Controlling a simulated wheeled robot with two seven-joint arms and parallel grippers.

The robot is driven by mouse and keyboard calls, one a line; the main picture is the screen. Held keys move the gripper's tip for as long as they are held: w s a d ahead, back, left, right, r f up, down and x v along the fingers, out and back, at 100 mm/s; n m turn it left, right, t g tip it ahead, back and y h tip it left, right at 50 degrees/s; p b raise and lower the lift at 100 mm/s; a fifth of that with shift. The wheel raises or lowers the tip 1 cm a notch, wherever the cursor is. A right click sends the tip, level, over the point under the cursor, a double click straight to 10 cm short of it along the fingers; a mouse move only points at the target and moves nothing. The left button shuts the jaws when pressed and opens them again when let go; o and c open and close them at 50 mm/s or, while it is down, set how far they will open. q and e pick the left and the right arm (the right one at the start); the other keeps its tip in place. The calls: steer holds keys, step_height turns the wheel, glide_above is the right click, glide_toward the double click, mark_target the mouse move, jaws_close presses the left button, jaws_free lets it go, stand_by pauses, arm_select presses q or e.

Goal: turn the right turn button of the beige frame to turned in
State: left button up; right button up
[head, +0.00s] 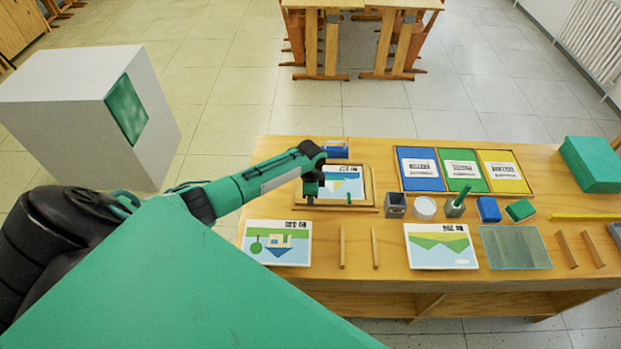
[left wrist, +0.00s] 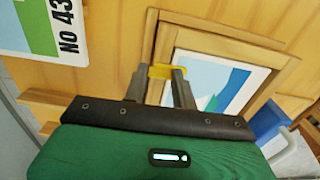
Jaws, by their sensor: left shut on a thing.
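The beige frame (head: 371,187) lies on the wooden table around a picture (head: 345,181). It also shows in the left wrist view (left wrist: 232,42). My left gripper (head: 312,198) points down at the frame's near left part. In the left wrist view, my left gripper (left wrist: 160,84) has its two fingers at either side of a yellow turn button (left wrist: 162,71) at the frame's edge and is shut on it. The fingers partly hide the button, so its exact angle is unclear. My right gripper is not in view.
Picture cards (head: 277,243) and (head: 440,246) lie in front, with wooden sticks (head: 342,247) between them. A three-coloured tray (head: 421,169), a grey block (head: 396,205) and a white round pot (head: 425,208) are to the right. A blue container (head: 337,149) stands behind the frame.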

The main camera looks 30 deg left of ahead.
arm_select(q)
steer(key=o, duration=1)
step_height(320, 180, up, 14)
steer(key=b, duration=0.3)
steer(key=shift+f, duration=0.1)
